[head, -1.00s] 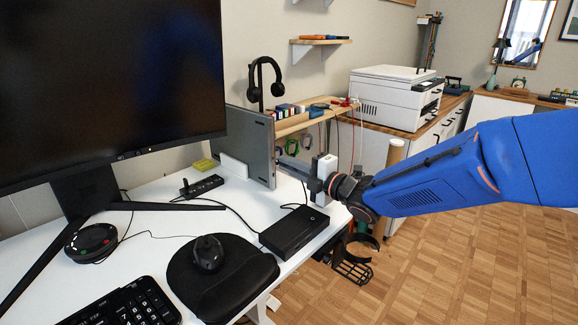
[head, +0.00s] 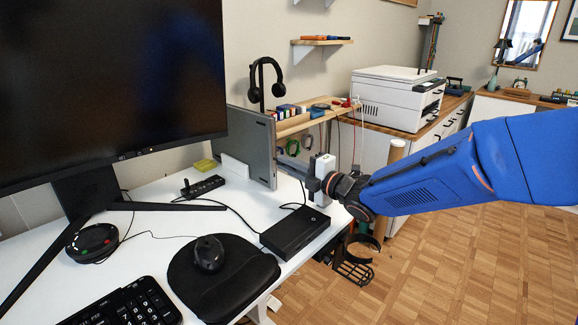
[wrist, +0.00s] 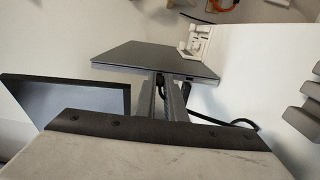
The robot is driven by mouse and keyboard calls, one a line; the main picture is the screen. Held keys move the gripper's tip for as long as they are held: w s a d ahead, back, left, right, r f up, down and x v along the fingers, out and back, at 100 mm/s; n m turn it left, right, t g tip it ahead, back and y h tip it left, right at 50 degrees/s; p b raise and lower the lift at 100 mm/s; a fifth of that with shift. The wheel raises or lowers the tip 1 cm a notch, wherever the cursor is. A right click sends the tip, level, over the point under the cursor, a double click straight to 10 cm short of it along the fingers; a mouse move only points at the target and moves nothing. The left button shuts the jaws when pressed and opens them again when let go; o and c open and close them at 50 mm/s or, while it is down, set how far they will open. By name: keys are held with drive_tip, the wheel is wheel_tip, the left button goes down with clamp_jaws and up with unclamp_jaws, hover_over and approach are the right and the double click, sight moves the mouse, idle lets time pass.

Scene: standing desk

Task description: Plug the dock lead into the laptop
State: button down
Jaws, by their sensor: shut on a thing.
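The closed grey laptop (head: 250,147) stands upright on its edge in a white stand (head: 234,168), behind the monitor's right side; it also shows in the wrist view (wrist: 150,58). My gripper (head: 284,163) is at the laptop's right edge, its fingers pointing at it. In the wrist view the fingers (wrist: 161,90) are close together around a small dark piece, apparently the lead's plug, close to the laptop's edge. Whether the plug touches or sits in a port is hidden. The black lead (wrist: 235,123) curves off to the right. The black dock (head: 295,232) lies on the desk below my gripper.
The monitor (head: 110,80) fills the left. A power strip (head: 203,186), mouse (head: 208,253) on its mat, and keyboard (head: 125,305) lie on the white desk (head: 150,225). A headphone stand (head: 262,85) and shelf stand behind the laptop. Open floor lies right.

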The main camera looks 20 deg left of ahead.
drive_tip(key=shift+w+a, duration=0.2)
drive_tip(key=shift+a, duration=0.35)
drive_tip(key=c, duration=1.7)
unclamp_jaws()
drive_tip(key=shift+c, duration=0.2)
drive_tip(key=shift+d, duration=0.1)
drive_tip(key=v, duration=1.7)
drive_tip(key=shift+d, duration=0.15)
